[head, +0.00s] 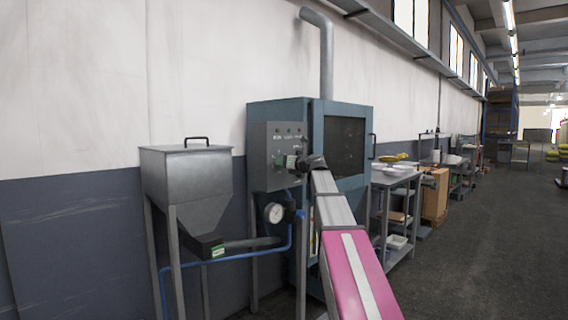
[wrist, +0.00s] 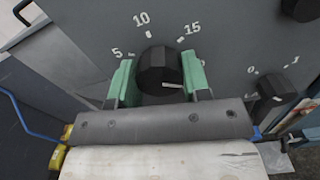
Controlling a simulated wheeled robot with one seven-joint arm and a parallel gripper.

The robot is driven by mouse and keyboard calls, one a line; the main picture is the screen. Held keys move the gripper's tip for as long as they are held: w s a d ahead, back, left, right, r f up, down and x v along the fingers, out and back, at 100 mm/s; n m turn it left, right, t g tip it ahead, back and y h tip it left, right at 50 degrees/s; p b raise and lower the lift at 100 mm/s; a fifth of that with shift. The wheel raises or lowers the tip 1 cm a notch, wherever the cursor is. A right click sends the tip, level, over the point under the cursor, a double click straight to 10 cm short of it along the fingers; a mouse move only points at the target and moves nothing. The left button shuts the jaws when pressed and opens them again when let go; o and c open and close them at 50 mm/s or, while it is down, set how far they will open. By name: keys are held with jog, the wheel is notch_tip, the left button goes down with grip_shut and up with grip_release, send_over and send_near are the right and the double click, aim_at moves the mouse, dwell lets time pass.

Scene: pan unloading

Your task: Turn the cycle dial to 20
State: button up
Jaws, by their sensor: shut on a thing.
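The cycle dial (wrist: 158,66) is a black faceted knob on the grey control panel (wrist: 225,60). The printed numbers 5, 10 and 15 show around its left, top and upper right. A white pointer line on its face points right and slightly down, past 15, toward my right finger. No 20 is visible; that finger covers the panel there. My gripper (wrist: 160,82) is shut on the dial, with one green finger on each side. In the head view my gripper (head: 291,162) is at the panel's front, and the dial is too small to make out.
A smaller black knob (wrist: 269,96) marked 0 and 1 sits right of the dial. Another knob (wrist: 301,8) is at upper right. In the head view a grey hopper (head: 187,175) stands left of the blue machine cabinet (head: 342,150), with a gauge (head: 274,213) below the panel.

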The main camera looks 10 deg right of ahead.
jog(key=o, duration=0.9)
jog(key=v, duration=1.1)
jog(key=s+a+f+n+g+h, duration=0.1)
jog(key=s+a+f+n+g, duration=0.3)
jog(key=f, duration=0.8)
jog(key=s+a+f+n+g+h, duration=0.15)
jog(key=f+n, duration=0.45)
jog(key=f, duration=0.6)
jog(key=s+a+f+n+g+h, duration=0.15)
jog(key=f+n, duration=0.25)
jog(key=f, duration=0.8)
jog(key=s+f+n+g+h, duration=0.2)
jog(key=s+f+n, duration=0.3)
jog(key=s+f, duration=0.2)
jog(key=s+f+n+g+h, duration=0.2)
jog(key=s+f+n+g, duration=0.1)
jog(key=s+f+n, duration=0.3)
jog(key=s+f+n+g+h, duration=0.2)
jog(key=s+f+n, duration=0.3)
jog(key=s+f, duration=0.3)
jog(key=shift+s+d+f+n+g+h, duration=0.1)
jog(key=shift+d+f+n+g+h, duration=0.05)
jog(key=shift+f, duration=0.5)
jog(key=shift+s+d+f+n+g+h, duration=0.1)
jog(key=shift+s+f+n+g+h, duration=0.05)
jog(key=shift+f, duration=0.55)
